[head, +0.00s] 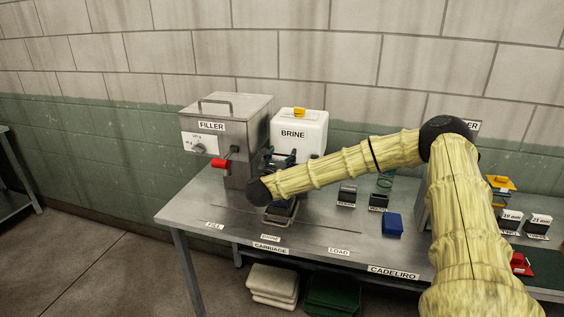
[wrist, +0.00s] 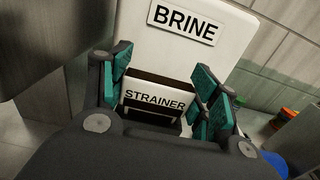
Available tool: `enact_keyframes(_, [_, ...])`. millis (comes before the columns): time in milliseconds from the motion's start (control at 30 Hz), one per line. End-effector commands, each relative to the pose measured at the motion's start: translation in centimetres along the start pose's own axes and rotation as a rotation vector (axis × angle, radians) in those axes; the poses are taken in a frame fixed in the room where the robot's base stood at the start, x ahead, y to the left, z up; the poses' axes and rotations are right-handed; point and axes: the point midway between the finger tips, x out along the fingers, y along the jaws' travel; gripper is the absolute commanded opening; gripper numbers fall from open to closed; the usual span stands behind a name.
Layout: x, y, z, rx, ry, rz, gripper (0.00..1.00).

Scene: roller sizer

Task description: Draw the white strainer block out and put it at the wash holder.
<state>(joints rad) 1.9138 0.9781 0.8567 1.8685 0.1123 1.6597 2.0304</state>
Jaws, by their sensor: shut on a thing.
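The white strainer block (wrist: 155,97), labelled STRAINER, sits low at the front of the white BRINE tank (wrist: 190,42) in the wrist view, with a dark band above and below its white face. My gripper (wrist: 163,90) has its teal-padded fingers on either side of the block and is shut on it. In the head view my gripper (head: 280,158) is at the front of the BRINE tank (head: 299,130), and the block is hidden there. Two small dark labelled holders (head: 347,196) (head: 378,201) stand right of the tank; their labels are too small to read, so I cannot tell the wash holder.
The metal FILLER box (head: 225,135) with a red-handled crank stands left of the tank. A blue block (head: 392,225) sits on the steel table (head: 190,200) at right. A dark tray (head: 281,212) lies below my wrist. The table's front left is mostly clear.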

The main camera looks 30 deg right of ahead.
Motion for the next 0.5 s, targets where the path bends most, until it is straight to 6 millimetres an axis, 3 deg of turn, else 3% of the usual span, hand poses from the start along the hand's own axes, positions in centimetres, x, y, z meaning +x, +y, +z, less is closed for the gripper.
enact_keyframes(500, [0.0,0.0,7.2,0.005,-0.003,0.0,0.37])
